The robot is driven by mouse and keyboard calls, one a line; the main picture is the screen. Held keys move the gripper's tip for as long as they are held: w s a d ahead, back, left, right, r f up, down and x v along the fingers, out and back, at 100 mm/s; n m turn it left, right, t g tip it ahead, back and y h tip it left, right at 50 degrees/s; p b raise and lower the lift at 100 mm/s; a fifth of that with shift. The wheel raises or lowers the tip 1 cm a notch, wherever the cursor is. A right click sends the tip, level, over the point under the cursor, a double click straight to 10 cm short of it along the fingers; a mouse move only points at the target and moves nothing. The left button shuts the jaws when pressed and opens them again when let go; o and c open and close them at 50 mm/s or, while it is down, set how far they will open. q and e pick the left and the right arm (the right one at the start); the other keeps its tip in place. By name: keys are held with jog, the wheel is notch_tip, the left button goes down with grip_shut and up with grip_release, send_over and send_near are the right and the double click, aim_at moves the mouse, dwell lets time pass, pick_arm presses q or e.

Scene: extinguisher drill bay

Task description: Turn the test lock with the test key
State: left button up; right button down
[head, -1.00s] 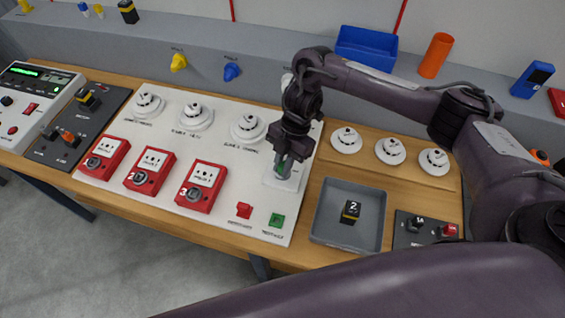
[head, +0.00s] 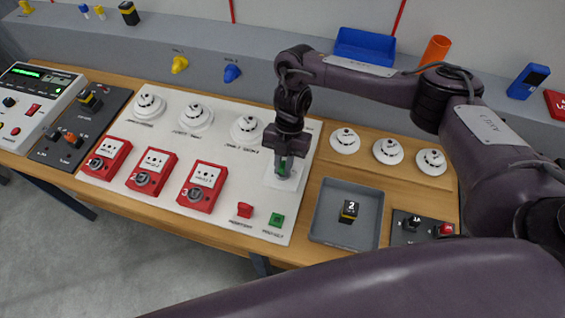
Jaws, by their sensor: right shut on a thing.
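My right gripper (head: 284,166) points down over the white square plate (head: 270,181) of the test lock, on the right part of the white panel (head: 225,222). It is shut on a small green thing (head: 283,170), which looks like the test key. The fingers hide most of the key and the keyhole, so I cannot tell how deep the key sits or its angle. My left gripper is not in view.
Red call boxes (head: 203,186) and white detectors (head: 246,129) stand left of my right gripper. A grey tray (head: 325,212) holds a black block (head: 348,211) at the right.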

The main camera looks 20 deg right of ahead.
jog(key=c, duration=1)
grip_release()
jog(key=shift+r, duration=0.15)
jog(key=shift+r+p, duration=3.35)
jog(key=shift+r, duration=0.05)
jog(key=shift+f, duration=0.1)
